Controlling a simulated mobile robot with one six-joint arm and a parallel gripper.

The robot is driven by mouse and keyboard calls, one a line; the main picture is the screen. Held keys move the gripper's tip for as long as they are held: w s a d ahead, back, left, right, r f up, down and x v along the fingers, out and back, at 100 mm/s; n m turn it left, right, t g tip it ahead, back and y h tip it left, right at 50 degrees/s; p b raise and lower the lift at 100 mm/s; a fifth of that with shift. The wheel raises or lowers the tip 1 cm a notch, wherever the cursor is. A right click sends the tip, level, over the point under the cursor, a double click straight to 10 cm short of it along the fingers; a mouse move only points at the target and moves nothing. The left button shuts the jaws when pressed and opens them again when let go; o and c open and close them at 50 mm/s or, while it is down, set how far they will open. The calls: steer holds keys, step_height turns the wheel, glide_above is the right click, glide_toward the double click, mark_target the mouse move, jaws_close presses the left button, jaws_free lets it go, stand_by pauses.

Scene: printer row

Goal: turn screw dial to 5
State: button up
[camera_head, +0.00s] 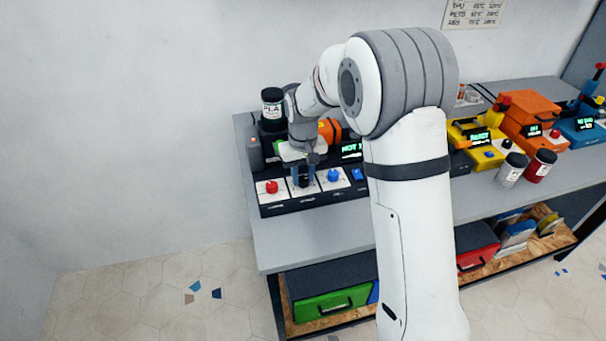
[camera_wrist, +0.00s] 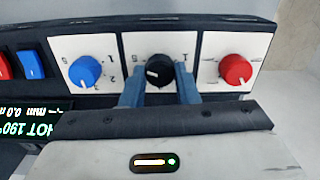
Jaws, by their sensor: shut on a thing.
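A black panel carries three dials, each on a white plate. In the wrist view the black dial (camera_wrist: 160,70) is in the middle, with the blue dial (camera_wrist: 85,71) to its left and the red dial (camera_wrist: 235,69) to its right. My gripper (camera_wrist: 160,88) has its two blue fingers on either side of the black dial, shut on it. The black dial's white pointer points down-left; marks 5 and 1 show at its plate's upper corners. I cannot read which dial is named screw. In the head view my gripper (camera_head: 304,177) reaches down onto the panel's middle plate.
In the wrist view a blue switch (camera_wrist: 31,65) and a green-lettered display (camera_wrist: 30,128) lie left of the dials. In the head view a yellow machine (camera_head: 476,137) and an orange one (camera_head: 527,113) stand farther right on the grey table (camera_head: 315,236). Jars (camera_head: 540,166) stand near its front edge.

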mark_target(303, 178)
steer(key=shift+w+r, duration=0.1)
steer(key=o, duration=1)
step_height(303, 178, up, 8)
steer(key=shift+f, duration=0.15)
